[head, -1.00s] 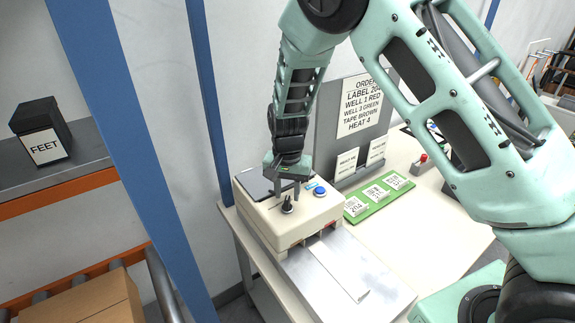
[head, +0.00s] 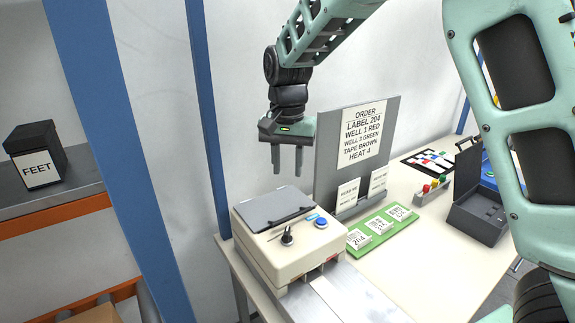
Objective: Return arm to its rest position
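My gripper (head: 287,160) hangs in the air in the head view, fingers pointing down, above and behind the cream machine (head: 275,262). The two fingers are apart with nothing between them. The machine stands on the near left of the workbench, with a grey lid (head: 273,208), a black knob (head: 287,236) and a blue button (head: 320,222) on top. My gripper touches none of these. My arm reaches from the gripper up to the top edge and down the right side of the view.
A grey board (head: 335,125) with an order sheet stands behind a green label tray (head: 381,228). An open dark case (head: 478,205) and coloured buttons (head: 433,186) are at right. Blue posts (head: 207,120) and a shelf with a FEET box (head: 37,155) are at left.

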